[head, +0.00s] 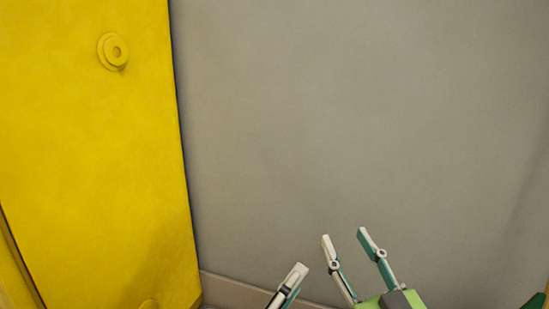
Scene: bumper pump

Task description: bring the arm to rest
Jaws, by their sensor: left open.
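My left gripper (293,280) shows at the bottom edge, just left of my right gripper. Only a white and dark fingertip part of it is in view, tilted up to the right; the rest is cut off below. My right gripper (345,238) is at the bottom centre-right, pointing up and to the left. Its two white and teal fingers are apart with nothing between them, and its green and grey body is partly cut off by the bottom edge. Neither gripper visibly holds anything.
A tall yellow panel (90,150) fills the left side, with a round yellow disc (114,51) near its top. A plain grey wall (360,120) fills the middle and right, with a pale skirting strip (235,290) at its foot. No objects show before the wall.

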